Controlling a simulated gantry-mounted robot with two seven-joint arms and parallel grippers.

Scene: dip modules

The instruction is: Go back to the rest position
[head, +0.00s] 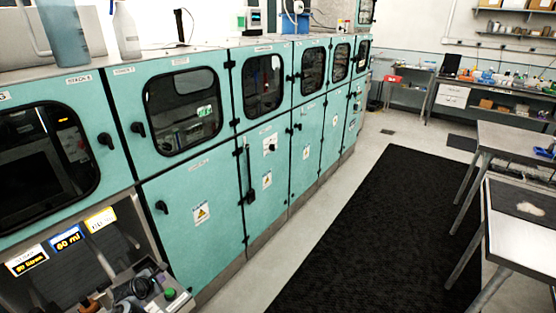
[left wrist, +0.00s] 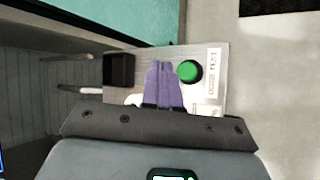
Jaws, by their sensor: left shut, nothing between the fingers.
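My left gripper (left wrist: 163,68) shows in the left wrist view as two purple fingers pressed together, with nothing between them. The fingers are over a grey panel (left wrist: 206,101) with a green button (left wrist: 189,71) just to their right. The fingertips look apart from the button, but their height above the panel is unclear. In the head view the green button (head: 170,294) is at the bottom left, beside dark parts that I cannot clearly separate into gripper and device. My right gripper is not in view.
A long row of teal cabinets (head: 190,215) with windows and black handles runs along the left. A black mat (head: 370,220) lies on the clear floor. Metal tables (head: 515,140) stand at the right. A white bottle (head: 126,32) stands on the cabinet top.

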